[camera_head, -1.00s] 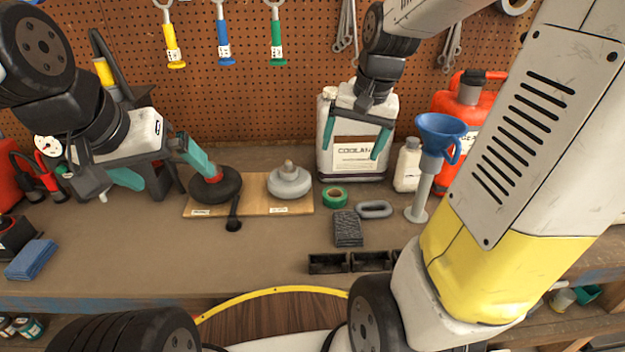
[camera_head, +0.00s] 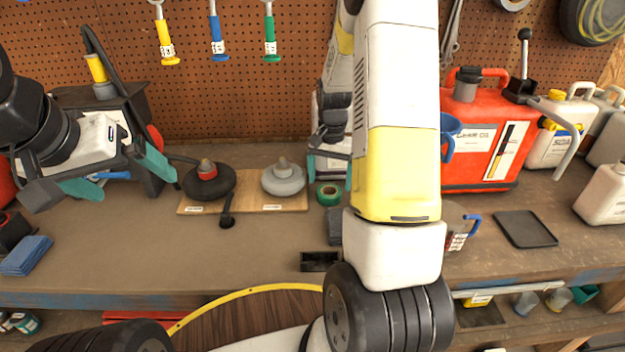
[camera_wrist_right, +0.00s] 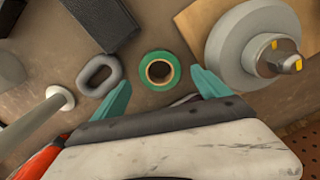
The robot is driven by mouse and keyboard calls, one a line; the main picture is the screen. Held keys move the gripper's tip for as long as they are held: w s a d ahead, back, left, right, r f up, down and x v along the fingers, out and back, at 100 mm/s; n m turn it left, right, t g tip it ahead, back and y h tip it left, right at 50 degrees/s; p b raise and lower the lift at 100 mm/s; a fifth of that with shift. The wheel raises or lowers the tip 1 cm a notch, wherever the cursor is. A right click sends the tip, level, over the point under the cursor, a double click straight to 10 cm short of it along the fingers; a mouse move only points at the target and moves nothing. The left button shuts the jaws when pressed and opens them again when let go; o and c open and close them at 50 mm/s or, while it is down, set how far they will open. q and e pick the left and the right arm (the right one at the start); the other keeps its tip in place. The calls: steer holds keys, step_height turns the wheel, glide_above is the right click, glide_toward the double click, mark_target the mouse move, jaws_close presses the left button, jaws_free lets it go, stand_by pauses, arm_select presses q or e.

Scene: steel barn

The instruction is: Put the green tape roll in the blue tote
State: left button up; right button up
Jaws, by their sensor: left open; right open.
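The green tape roll (camera_head: 328,202) lies flat on the workbench, right of the wooden board. In the right wrist view the tape roll (camera_wrist_right: 176,72) shows as a green ring with a brown core, lying between and just beyond the open fingertips of my right gripper (camera_wrist_right: 163,88). In the head view my right gripper (camera_head: 335,176) is just behind the tape roll, partly hidden by my right arm. My left gripper (camera_head: 118,178) is open and empty above the left of the bench. I see no blue tote in either view.
The wooden board (camera_head: 242,207) holds a black and a grey round-based part. A grey oval ring (camera_wrist_right: 99,75) and a dark block (camera_wrist_right: 103,22) lie near the tape. A red jerry can (camera_head: 470,165) and a black tray (camera_head: 526,229) stand right.

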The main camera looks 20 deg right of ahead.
mark_target(329, 189)
step_height(329, 189, down, 4)
steer(key=shift+f, duration=0.2)
steer(key=shift+r, duration=0.1)
steer(key=c, duration=1.6)
